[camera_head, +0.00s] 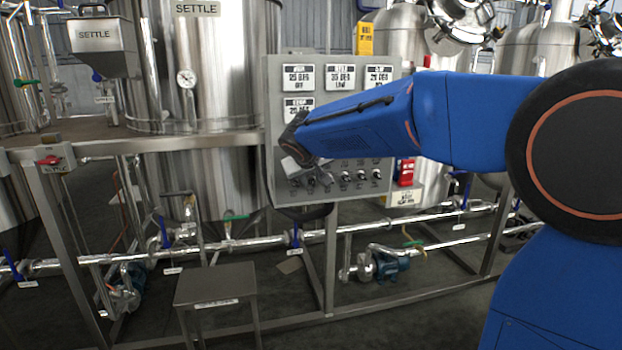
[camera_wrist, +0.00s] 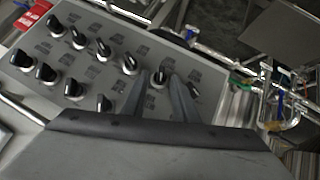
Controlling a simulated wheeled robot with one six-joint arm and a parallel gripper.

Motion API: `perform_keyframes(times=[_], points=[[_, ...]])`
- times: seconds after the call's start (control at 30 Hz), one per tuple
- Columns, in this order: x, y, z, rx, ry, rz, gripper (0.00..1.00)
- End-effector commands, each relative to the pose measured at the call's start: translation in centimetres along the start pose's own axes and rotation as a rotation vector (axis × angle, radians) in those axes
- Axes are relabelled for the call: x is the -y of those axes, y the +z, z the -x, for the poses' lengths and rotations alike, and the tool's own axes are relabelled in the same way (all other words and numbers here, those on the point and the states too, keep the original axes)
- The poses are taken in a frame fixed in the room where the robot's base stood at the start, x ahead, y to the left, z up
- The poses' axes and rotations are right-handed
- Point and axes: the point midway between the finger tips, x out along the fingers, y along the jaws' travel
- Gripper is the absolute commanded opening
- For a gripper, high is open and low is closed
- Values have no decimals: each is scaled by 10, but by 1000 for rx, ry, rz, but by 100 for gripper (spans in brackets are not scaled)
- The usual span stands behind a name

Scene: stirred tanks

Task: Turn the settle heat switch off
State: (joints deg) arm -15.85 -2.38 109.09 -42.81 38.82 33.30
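The grey control panel (camera_head: 272,120) carries rows of black rotary switches with small labels that I cannot read, so I cannot tell which one is the settle heat switch. In the wrist view, one switch (camera_wrist: 158,78) shows between the tips of my gripper (camera_wrist: 158,90). The two dark fingers are apart, one on each side of it in the picture. I cannot tell whether they touch it. In the head view, my gripper (camera_head: 318,176) is at the lower left of the panel, partly hidden by my blue wrist. The steel SETTLE tank (camera_head: 222,60) stands left of the panel.
Other switches (camera_wrist: 103,48) sit close to the left of the fingers. Displays (camera_head: 299,78) fill the panel's upper part. Pipes (camera_head: 200,246) run below it, and a small steel stand (camera_head: 215,285) is in front.

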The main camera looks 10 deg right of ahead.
Motion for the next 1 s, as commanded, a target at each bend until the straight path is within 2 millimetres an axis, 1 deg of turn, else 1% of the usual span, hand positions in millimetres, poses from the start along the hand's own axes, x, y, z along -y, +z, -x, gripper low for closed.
perform_keyframes(times=[0.07,0.1,0.17,0.2,0.47,0.63,1.0], points=[[0,0,0,0,0,0,27],[0,0,0,0,0,0,24],[0,0,0,0,0,0,10],[0,0,0,0,0,0,0],[1,0,0,0,6,8,0],[4,1,0,3,41,46,0],[11,2,-2,3,229,234,0]])
